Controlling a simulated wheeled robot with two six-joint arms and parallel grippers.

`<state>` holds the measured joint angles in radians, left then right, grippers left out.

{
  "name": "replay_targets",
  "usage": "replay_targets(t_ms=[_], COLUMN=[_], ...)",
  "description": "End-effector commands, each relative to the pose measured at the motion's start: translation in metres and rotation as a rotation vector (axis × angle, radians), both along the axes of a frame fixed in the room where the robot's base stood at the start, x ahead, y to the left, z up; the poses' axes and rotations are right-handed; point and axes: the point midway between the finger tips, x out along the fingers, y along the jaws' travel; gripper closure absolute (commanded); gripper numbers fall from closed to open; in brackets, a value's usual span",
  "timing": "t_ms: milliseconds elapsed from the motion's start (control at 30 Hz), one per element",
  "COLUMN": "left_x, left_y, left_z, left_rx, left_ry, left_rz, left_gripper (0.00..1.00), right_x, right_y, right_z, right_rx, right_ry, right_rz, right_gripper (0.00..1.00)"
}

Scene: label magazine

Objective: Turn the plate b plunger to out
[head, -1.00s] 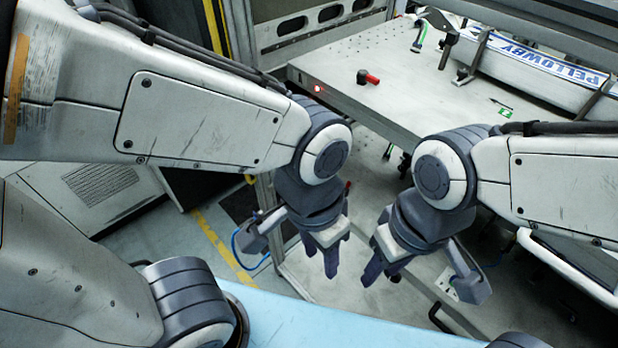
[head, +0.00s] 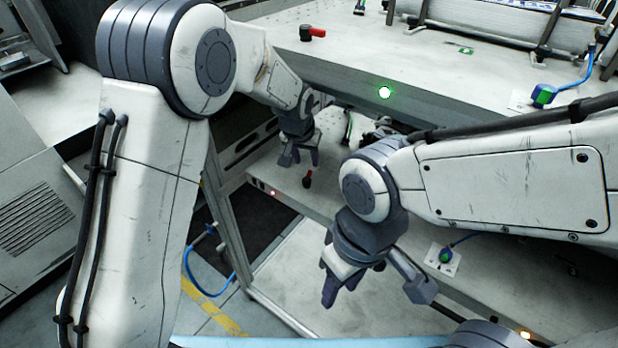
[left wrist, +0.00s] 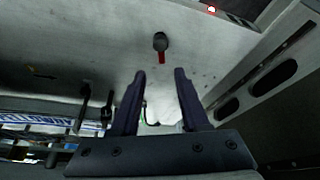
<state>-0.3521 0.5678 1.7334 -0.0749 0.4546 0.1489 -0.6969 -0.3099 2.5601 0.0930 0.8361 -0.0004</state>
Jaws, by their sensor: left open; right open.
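A plunger with a black knob and a short red handle (head: 307,181) stands on the lower plate (head: 345,203). It also shows in the left wrist view (left wrist: 160,44), its red handle pointing toward my fingers. My left gripper (head: 300,157) is open and empty, just above and short of this plunger. In the left wrist view the open fingers (left wrist: 160,73) line up with it, apart from it. A similar plunger (head: 312,33) stands on the upper plate, its red handle pointing right. I cannot read which is plate b. My right gripper (head: 341,280) hangs empty and open.
The upper plate's front edge carries a green light (head: 385,92); the lower has a red light (head: 273,193). A label magazine (head: 500,25) is on the upper plate. A blue-green plug (head: 543,95) and cable are at right. Slotted side panels flank the lower plate.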

Motion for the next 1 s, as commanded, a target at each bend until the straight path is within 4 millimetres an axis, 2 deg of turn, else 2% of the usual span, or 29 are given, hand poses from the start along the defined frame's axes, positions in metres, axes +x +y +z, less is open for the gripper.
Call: replay_targets(t_ms=[500, 667, 900, 933, 1000], left_x=[0.028, 0.032, 0.032, 0.032, 0.032], left_y=[-0.004, -0.005, -0.005, -0.005, -0.005], left_z=[-0.063, -0.072, -0.073, -0.073, -0.073], left_rx=[0.000, -0.001, -0.001, 0.000, 0.000], left_ry=[-0.003, -0.005, -0.005, -0.005, -0.005], left_rz=[0.006, 0.007, 0.007, 0.006, 0.006], left_gripper=[0.55, 0.55, 0.55, 0.59, 0.86], right_x=[0.000, 0.000, 0.000, 0.000, 0.000], right_y=[0.000, 0.000, 0.000, 0.000, 0.000], right_z=[0.002, 0.002, 0.002, 0.002, 0.002], right_rx=[0.000, 0.000, 0.000, 0.000, 0.000], right_ry=[0.000, 0.000, 0.000, 0.000, 0.000], right_rz=[0.000, 0.000, 0.000, 0.000, 0.000], right_gripper=[0.55, 0.55, 0.55, 0.55, 0.55])
